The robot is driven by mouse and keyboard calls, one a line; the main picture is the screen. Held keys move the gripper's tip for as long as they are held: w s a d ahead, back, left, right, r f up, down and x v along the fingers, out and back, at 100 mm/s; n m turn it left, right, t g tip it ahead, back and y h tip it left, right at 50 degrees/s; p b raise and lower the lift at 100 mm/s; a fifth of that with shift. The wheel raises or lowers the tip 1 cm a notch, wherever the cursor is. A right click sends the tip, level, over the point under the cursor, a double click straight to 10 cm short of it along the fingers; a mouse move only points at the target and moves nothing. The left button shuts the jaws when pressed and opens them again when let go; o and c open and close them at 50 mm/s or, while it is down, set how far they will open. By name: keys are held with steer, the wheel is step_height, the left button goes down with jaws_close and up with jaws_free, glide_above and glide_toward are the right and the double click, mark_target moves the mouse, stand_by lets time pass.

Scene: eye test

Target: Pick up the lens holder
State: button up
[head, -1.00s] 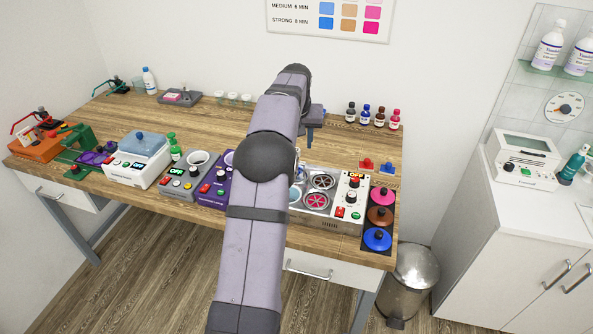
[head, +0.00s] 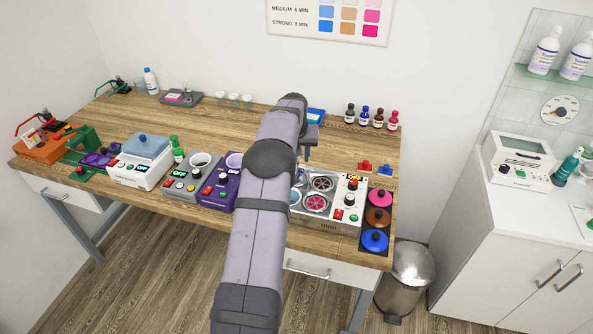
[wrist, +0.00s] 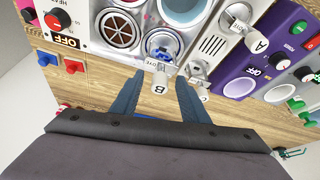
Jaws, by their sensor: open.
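What looks like the lens holder (wrist: 159,80) has a pale grip marked B at the front edge of the white dye machine (wrist: 120,57). Its round end sits at a well with blue contents. In the wrist view my gripper (wrist: 158,92) is open, its two blue-grey fingers on either side of the B grip. I cannot tell whether they touch it. Similar grips marked A (wrist: 243,27) and C (wrist: 200,86) are to the right. In the head view my gripper (head: 307,150) is behind the machine, and my arm hides part of this area.
A red piece (head: 365,167) and a blue piece (head: 385,169) lie on the wooden table (head: 345,145) right of my gripper. A purple machine (head: 218,190) stands left of my arm. Several small bottles (head: 364,116) stand at the back right. Pink, brown and blue lids (head: 375,240) are at the right edge.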

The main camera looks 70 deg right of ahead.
jaws_close()
step_height(320, 180, up, 10)
steer(key=shift+f+b, duration=0.1)
steer(key=shift+b, duration=0.75)
steer(key=w+a+r, duration=0.2)
steer(key=w+r, duration=0.1)
steer(key=r, duration=0.3)
steer(key=shift+r+n+p, duration=0.15)
steer(key=shift+n+p, duration=0.15)
stand_by(0.5)
steer(key=shift+w+r, duration=0.1)
steer(key=shift+w, duration=0.05)
